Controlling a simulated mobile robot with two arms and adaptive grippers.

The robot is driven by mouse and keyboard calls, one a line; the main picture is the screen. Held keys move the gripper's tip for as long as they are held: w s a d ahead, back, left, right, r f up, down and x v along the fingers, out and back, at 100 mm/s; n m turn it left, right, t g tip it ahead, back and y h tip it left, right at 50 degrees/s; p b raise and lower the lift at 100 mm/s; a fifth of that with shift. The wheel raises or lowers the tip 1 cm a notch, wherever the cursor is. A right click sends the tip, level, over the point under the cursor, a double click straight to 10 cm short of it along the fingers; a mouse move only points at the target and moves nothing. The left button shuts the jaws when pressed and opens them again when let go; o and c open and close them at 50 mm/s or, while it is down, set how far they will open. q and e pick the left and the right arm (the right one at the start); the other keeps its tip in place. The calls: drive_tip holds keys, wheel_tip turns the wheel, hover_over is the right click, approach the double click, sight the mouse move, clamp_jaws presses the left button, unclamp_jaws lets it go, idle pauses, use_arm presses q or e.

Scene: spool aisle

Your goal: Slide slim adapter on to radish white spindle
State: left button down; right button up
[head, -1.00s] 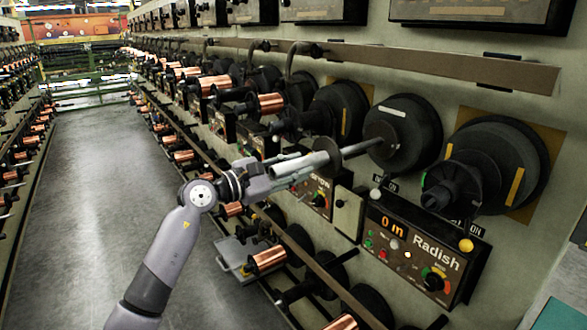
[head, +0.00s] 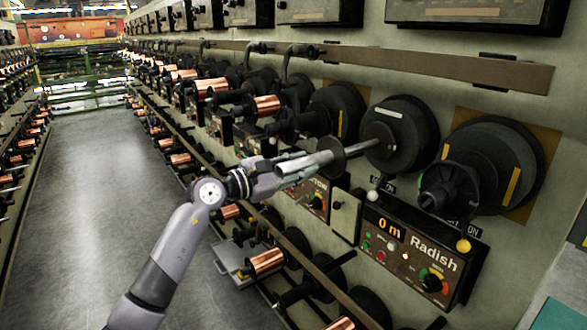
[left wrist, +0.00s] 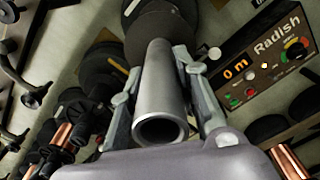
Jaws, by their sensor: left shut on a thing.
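The slim adapter (head: 303,164) is a grey metal tube, with a dark round flange (head: 331,158) at its far end. My left gripper (head: 285,172) is shut around the tube; the left wrist view shows a finger on each side of the adapter (left wrist: 159,95) and its hollow near end. The Radish white spindle (head: 364,146) is a thin metal rod from a black disc with a white mark (head: 388,113). The tube lies roughly in line with the rod, which meets the flange; how far it reaches inside is hidden. My right gripper is not in view.
A yellow-marked black disc with a thick dark hub (head: 443,188) stands to the right. The Radish control box (head: 415,250) is below. Copper spools (head: 268,106) line the machine at left and below. A rail (head: 450,70) runs above. The aisle floor (head: 90,200) is clear.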

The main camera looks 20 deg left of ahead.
sight(351, 150)
use_arm(q)
drive_tip(key=shift+x, duration=1.85)
drive_tip(key=shift+b, duration=0.45)
drive_tip(key=shift+r, duration=0.1)
drive_tip(key=shift+b+x, duration=0.65)
drive_tip(key=shift+x, duration=1.9)
drive_tip(key=shift+b+x, duration=0.65)
drive_tip(key=shift+x, duration=0.85)
drive_tip(key=shift+b+x, duration=1.25)
drive_tip(key=shift+x, duration=0.8)
drive_tip(key=shift+d, duration=0.1)
